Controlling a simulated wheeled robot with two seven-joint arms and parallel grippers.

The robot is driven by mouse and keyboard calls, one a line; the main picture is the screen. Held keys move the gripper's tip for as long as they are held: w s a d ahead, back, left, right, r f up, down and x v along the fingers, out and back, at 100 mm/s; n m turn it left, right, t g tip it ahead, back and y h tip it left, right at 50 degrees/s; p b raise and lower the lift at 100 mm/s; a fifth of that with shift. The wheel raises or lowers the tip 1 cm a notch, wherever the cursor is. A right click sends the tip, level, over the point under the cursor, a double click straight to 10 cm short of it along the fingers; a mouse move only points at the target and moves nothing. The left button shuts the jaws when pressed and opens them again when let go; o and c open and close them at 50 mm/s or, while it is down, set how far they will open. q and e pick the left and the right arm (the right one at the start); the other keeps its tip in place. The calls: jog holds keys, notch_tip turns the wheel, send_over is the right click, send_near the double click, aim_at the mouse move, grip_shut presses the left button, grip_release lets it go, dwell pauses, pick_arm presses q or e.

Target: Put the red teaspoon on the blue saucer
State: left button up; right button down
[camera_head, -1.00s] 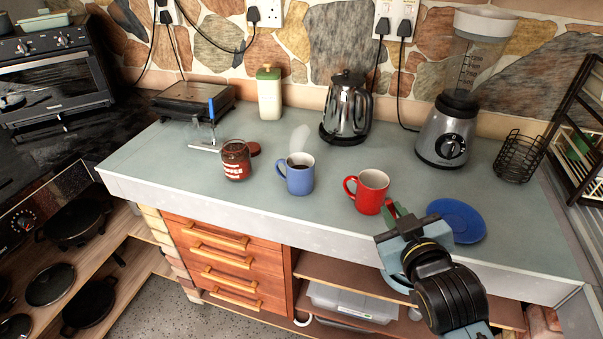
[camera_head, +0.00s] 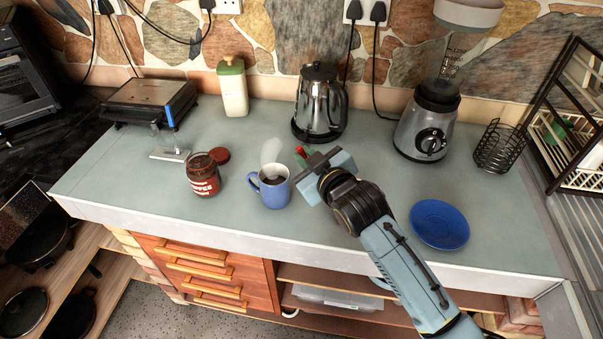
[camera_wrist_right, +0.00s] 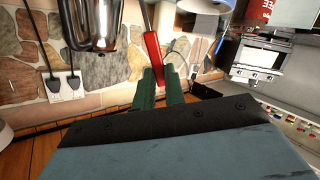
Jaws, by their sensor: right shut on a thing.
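The blue saucer (camera_head: 439,224) lies flat and empty on the counter's right front, to the right of my right arm. My right gripper (camera_head: 303,160) is above the counter just right of the blue mug (camera_head: 271,189). It is shut on the red teaspoon (camera_head: 301,151), whose red end barely shows in the head view. In the right wrist view the red handle (camera_wrist_right: 152,55) sits between the green fingers (camera_wrist_right: 160,88), and a silvery part runs off the top edge. The spoon's far end is hidden. My left gripper is not in view.
A coffee jar (camera_head: 203,176) stands left of the blue mug. The kettle (camera_head: 319,103) and blender (camera_head: 427,126) stand behind, with a wire basket (camera_head: 498,147) at right. The red mug is not visible now. Counter around the saucer is clear.

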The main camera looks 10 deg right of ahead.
notch_tip(320, 180, down, 5)
jog(key=shift+w+r, duration=0.1)
jog(key=shift+w, duration=0.05)
jog(key=c, duration=1.7)
grip_release()
jog(key=shift+c, duration=0.2)
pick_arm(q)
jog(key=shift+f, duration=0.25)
pick_arm(e)
jog(key=shift+o, duration=1.3)
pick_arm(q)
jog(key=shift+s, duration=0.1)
